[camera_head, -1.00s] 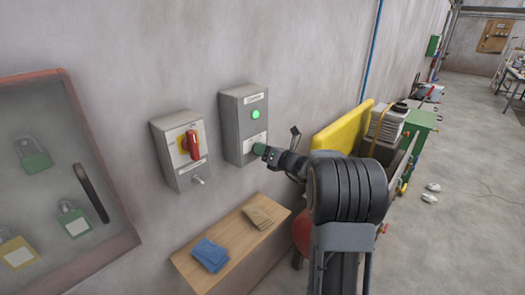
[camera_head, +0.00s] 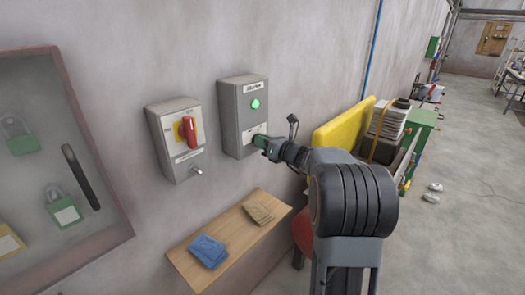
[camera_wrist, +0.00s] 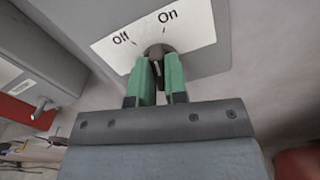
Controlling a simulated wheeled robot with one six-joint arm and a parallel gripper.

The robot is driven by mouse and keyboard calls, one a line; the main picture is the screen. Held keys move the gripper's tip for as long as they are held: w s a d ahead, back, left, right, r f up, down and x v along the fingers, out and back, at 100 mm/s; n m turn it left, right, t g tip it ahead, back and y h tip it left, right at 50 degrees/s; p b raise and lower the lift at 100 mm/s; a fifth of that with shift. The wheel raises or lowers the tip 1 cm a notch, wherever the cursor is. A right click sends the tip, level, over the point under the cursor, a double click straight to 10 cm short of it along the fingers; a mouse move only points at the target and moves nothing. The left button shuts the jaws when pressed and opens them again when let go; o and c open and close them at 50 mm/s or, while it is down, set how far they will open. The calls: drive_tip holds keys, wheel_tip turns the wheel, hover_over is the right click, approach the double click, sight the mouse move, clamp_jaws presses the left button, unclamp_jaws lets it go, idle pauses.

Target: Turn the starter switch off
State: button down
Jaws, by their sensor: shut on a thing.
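The starter box (camera_head: 243,116) is a grey box on the wall with a lit green lamp (camera_head: 255,104). Its starter switch (camera_wrist: 155,50) is a small dark knob on a white plate (camera_wrist: 185,38) marked Off on the left and On on the right in the wrist view. My gripper (camera_wrist: 160,75) has green fingers, one on each side of the knob, and is shut on it. In the head view my gripper (camera_head: 263,143) reaches the lower front of the box from the right. The fingers hide part of the knob, so I cannot tell which mark it points to.
A grey isolator box (camera_head: 176,140) with a red handle (camera_head: 188,131) is left of the starter box. A wooden shelf (camera_head: 230,236) with blue and tan cloths is below. A padlock cabinet (camera_head: 128,225) stands far left. Open floor lies right.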

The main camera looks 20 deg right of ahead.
drive_tip(key=n+b, duration=0.8)
drive_tip(key=b, duration=0.3)
drive_tip(key=shift+a+f+n, duration=0.1)
drive_tip(key=shift+a+n, duration=0.05)
drive_tip(key=shift+n, duration=0.15)
drive_tip(key=shift+s+n+b, duration=0.1)
drive_tip(key=shift+n+b, duration=0.2)
drive_tip(key=shift+b, duration=0.1)
drive_tip(key=c, duration=1.1)
unclamp_jaws()
drive_tip(key=shift+c, duration=0.2)
drive_tip(key=b+v, duration=0.1)
drive_tip(key=v, duration=1.2)
drive_tip(key=shift+s+b, duration=0.4)
